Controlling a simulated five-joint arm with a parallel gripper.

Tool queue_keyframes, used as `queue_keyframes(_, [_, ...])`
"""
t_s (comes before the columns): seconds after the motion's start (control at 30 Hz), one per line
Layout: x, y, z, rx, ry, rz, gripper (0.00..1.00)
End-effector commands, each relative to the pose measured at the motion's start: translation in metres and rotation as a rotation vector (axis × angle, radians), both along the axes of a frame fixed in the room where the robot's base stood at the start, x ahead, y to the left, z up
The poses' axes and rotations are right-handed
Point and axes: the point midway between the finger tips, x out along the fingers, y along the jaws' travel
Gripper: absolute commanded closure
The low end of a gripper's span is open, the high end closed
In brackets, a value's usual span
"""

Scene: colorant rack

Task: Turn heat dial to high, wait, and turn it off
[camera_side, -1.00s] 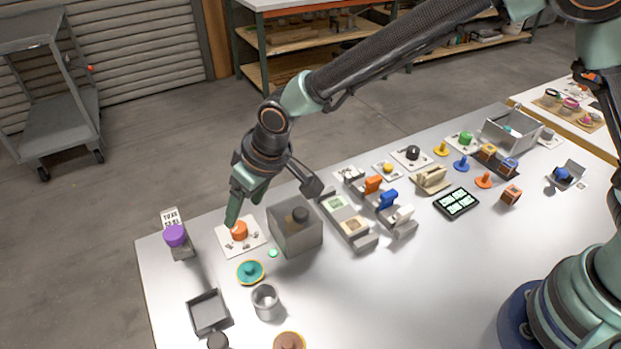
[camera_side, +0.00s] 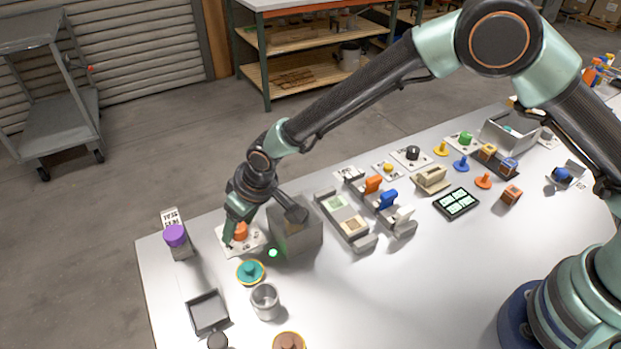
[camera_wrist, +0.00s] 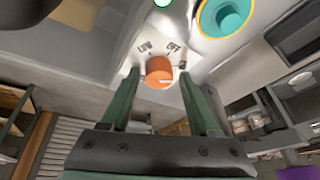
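The heat dial appears to be the orange round knob (camera_side: 241,232) on a white plate (camera_side: 258,243) near the table's far left. In the wrist view the orange knob (camera_wrist: 159,73) has dark marks on its plate, one seeming to read OFF. My gripper (camera_side: 234,240) is low at the dial. In the wrist view my gripper (camera_wrist: 159,78) is open, one finger on each side of the knob, with gaps visible. A small green light (camera_side: 273,253) glows beside the plate. Finger contact and the dial's exact setting cannot be told.
A grey box (camera_side: 297,240) stands close right of the dial, beside my wrist. A purple knob on a stand (camera_side: 175,236) is to the left. A teal round piece (camera_side: 250,271), a metal cup (camera_side: 265,301) and a grey tray (camera_side: 208,312) are in front.

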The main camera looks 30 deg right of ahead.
Motion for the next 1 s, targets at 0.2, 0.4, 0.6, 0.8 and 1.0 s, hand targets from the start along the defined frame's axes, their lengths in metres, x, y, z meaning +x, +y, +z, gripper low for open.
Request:
queue_keyframes(0.2, [-0.0004, 0.0004, 0.0002, 0.0, 0.0, 0.001, 1.0])
queue_keyframes(0.4, [-0.0007, 0.0005, 0.0002, -0.02, -0.019, 0.069, 1.0])
queue_keyframes(0.6, [0.0002, -0.0003, 0.0003, -0.075, -0.065, 0.24, 1.0])
queue_keyframes(0.8, [0.0014, -0.001, 0.0005, -0.108, -0.085, 0.335, 1.0])
queue_keyframes(1.0, [0.002, -0.0017, 0.0006, -0.11, -0.087, 0.34, 1.0])
